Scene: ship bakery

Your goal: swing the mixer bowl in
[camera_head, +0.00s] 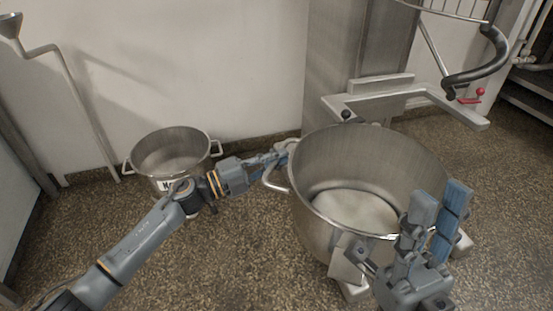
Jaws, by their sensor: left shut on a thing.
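The mixer bowl (315,208) is a large steel bowl at centre right, with pale contents (355,208) in the bottom. It sits upright, to the front of the mixer's fork arms (375,101). My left gripper (282,158) is shut on the bowl's left handle (274,180). My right gripper (439,222) stands in front of the bowl's right front side, its fingers pointing up and spread apart. It hides part of the bowl's near right wall. I cannot tell whether it touches the bowl.
A smaller steel pot (170,152) with two handles and a label stands on the floor by the wall. The mixer column (345,60) rises behind the bowl. A dark curved hook (480,75) and a red knob (480,92) are at upper right. Speckled floor (230,260) is clear at front left.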

